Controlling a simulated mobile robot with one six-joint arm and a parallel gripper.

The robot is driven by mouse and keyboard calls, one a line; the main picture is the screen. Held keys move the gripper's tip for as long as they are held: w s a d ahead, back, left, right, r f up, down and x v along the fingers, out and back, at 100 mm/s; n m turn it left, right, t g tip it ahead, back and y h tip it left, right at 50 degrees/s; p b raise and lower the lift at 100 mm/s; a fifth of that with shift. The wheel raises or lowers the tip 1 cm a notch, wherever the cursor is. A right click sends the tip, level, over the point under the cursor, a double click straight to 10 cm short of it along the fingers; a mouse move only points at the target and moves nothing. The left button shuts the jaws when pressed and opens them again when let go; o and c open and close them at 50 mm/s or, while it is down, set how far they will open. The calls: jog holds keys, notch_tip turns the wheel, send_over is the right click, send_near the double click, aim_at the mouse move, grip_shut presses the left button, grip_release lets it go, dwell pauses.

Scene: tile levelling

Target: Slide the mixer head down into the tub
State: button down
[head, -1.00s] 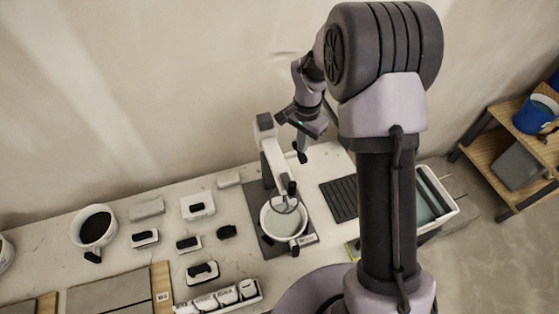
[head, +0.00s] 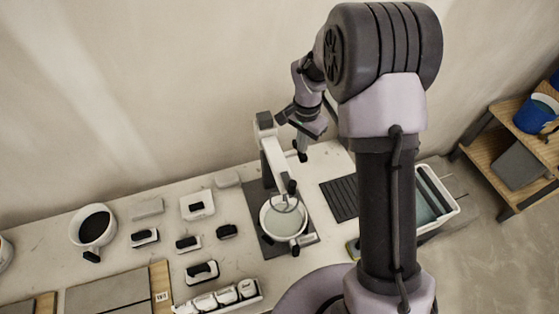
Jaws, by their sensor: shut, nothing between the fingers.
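The mixer (head: 270,150) stands on a dark base plate toward the back of the bench, with a pale arm reaching forward. Its dark head (head: 291,187) is over the white tub (head: 284,229), and a thin whisk-like loop shows at the tub's mouth. The tub holds pale grey-green contents and has a dark handle at its front. I cannot tell how deep the loop sits. My gripper (head: 302,156) is shut and empty, pointing down behind and to the right of the mixer head, apart from it.
A black ribbed mat (head: 341,199) lies right of the mixer. A white water bin (head: 436,204) stands beyond my arm. Several small black-and-white tools (head: 188,243) and a bucket with dark contents (head: 94,227) are on the left. A wooden shelf (head: 500,135) holds a blue bucket.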

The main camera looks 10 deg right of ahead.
jog(key=shift+f+b, duration=8.1)
jog(key=shift+f, duration=1.8)
notch_tip(320, 180, up, 9)
jog(key=p, duration=0.6)
jog(key=shift+r, duration=0.15)
